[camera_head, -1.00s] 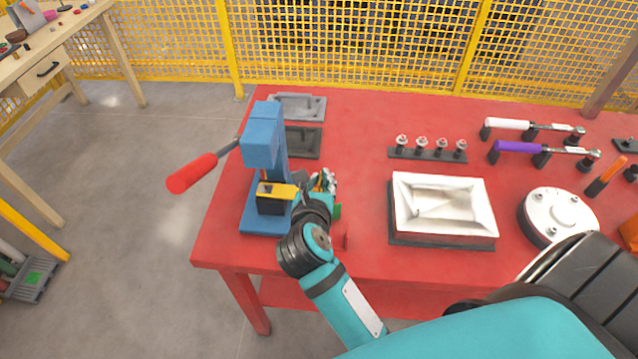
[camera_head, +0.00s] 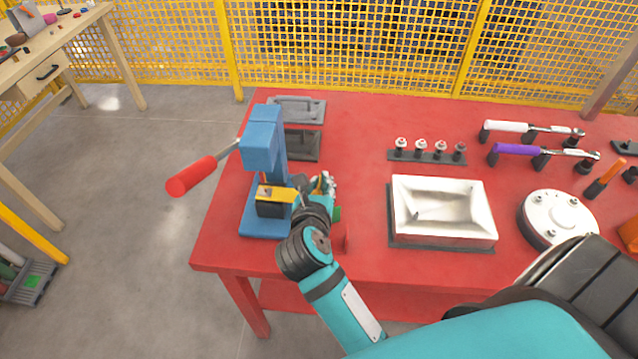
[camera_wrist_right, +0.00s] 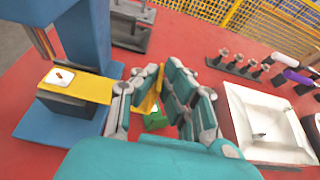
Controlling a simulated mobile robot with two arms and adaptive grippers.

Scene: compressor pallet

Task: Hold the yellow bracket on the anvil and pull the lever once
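The blue press (camera_head: 262,140) stands at the left end of the red table. Its lever (camera_head: 192,175) has a red handle and sticks out to the left, sloping down. The yellow bracket (camera_head: 277,193) lies with its flat part on the dark anvil (camera_head: 271,209) under the press head. It also shows in the right wrist view (camera_wrist_right: 88,86), with a small light patch on top. Its other end passes between the fingers of my right gripper (camera_wrist_right: 158,80), which look closed on it. My right gripper (camera_head: 324,188) sits just right of the anvil. My left gripper is not in view.
A white tray (camera_head: 480,235) stands right of the press. Behind it are a rack of several small parts (camera_head: 428,156) and tools with white and purple handles. Grey plates (camera_head: 303,146) lie behind the press. Open floor (camera_head: 150,180) lies left of the table, around the lever handle.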

